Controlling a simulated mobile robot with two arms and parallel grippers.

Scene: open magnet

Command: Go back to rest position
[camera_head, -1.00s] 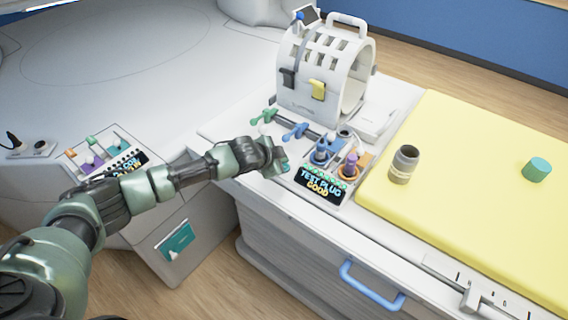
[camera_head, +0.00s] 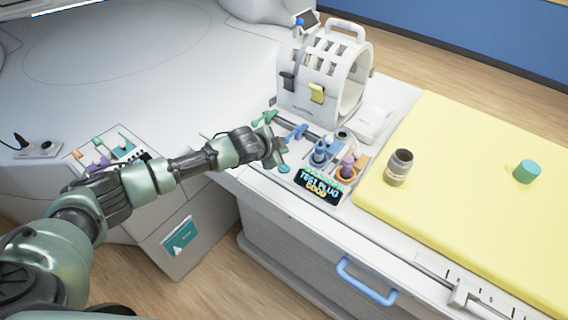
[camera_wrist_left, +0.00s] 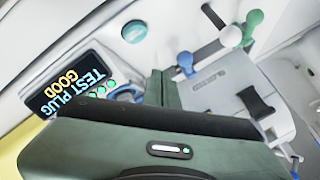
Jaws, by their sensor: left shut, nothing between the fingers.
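My left arm comes in from the left in the head view, with its gripper (camera_head: 277,152) over the near left corner of the white table's plug panel. The gripper is shut and empty. A round teal button (camera_head: 284,169) lies just below its fingertips, apart from them; it also shows in the left wrist view (camera_wrist_left: 134,32). A small display (camera_head: 318,188) beside it reads "TEST PLUG GOOD". In the left wrist view my gripper's dark green fingers (camera_wrist_left: 160,88) are close together. My right gripper is in neither view.
A yellow mat (camera_head: 470,170) carries a grey jar (camera_head: 398,168) and teal cylinder (camera_head: 527,171). A second control panel (camera_head: 105,150) lies behind my arm.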

